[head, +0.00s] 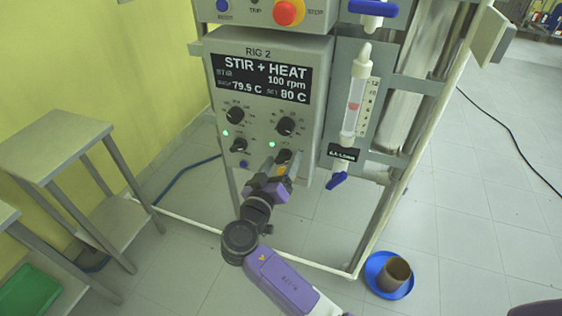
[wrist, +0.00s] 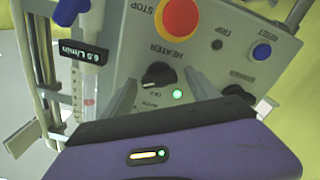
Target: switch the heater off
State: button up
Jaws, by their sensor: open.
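The heater knob (wrist: 158,75) is a dark rotary switch labelled HEATER, upside down in the wrist view. A green lamp (wrist: 178,94) beside it is lit. In the head view the knob (head: 284,156) is at the lower right of the RIG 2 box (head: 317,110), partly covered by my gripper (head: 283,165). My gripper is open and empty, facing the panel. In the wrist view its fingers (wrist: 163,90) are on either side of the knob. I cannot tell how far they are from it. The display (head: 262,78) reads STIR + HEAT, 100 rpm, 79.5 C, set 80 C.
The red STOP button (wrist: 180,18) sits close to the heater knob, with the blue RESET button (wrist: 262,51) further off. Other knobs (head: 286,125) are above. A flowmeter (head: 356,95) with a blue valve (head: 337,180) stands right. A brown pot (head: 395,274) sits on a blue dish.

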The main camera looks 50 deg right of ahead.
jog(key=c, duration=1.4)
jog(key=shift+o, duration=0.2)
jog(key=n+p, duration=0.1)
jog(key=n, duration=0.4)
jog(key=shift+n+p, duration=0.35)
jog(key=shift+n, duration=0.05)
jog(key=n+p, duration=0.1)
jog(key=n, duration=0.3)
jog(key=shift+p, duration=0.4)
jog(key=shift+f+n+p, duration=0.15)
jog(key=shift+n+p, duration=0.35)
jog(key=shift+n, duration=0.6)
jog(key=shift+a, duration=0.1)
